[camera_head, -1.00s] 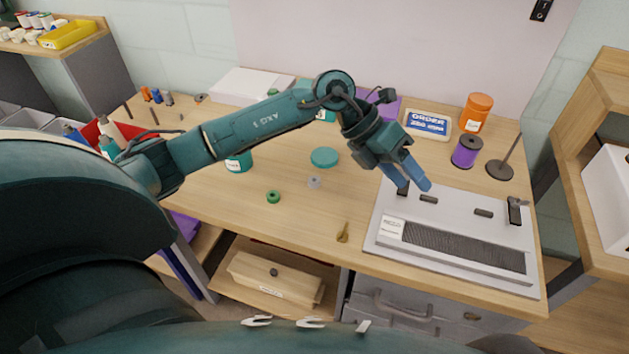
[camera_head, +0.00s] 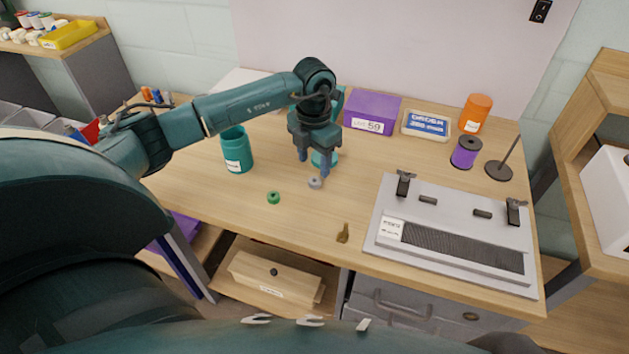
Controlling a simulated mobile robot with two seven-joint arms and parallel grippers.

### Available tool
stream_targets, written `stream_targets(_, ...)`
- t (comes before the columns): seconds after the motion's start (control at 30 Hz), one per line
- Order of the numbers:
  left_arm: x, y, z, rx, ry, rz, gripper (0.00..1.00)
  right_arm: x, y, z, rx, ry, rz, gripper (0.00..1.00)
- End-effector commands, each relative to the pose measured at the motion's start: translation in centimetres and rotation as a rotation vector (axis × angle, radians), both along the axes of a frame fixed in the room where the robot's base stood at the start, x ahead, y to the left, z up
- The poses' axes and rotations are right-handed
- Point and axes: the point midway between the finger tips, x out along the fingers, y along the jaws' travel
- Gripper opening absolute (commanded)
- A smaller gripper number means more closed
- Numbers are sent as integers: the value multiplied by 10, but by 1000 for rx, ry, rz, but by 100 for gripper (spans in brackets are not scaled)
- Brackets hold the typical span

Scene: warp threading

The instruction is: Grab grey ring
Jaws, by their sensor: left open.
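The small grey ring (camera_head: 315,183) lies flat on the wooden table (camera_head: 210,190), to the right of the green ring. My left gripper (camera_head: 314,165) points straight down just behind and above the grey ring. Its two bluish fingers are apart with nothing seen between them; the gap between fingertips and ring is hard to judge. My right gripper is not in view.
A green ring (camera_head: 273,198) lies left of the grey one. A brass-coloured tool (camera_head: 343,233) and a grey loom board (camera_head: 455,275) lie to the right.

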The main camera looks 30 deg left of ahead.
Motion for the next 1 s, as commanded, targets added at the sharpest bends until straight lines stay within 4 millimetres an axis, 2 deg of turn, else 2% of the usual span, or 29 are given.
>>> stream_targets(0.33,-2,-3,-46,-2,2,1,52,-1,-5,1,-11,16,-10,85)
stream_targets(0.63,-2,-3,-51,-1,0,-1,51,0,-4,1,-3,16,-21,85)
stream_targets(1.0,-2,-2,-50,-1,0,-1,21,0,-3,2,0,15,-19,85)
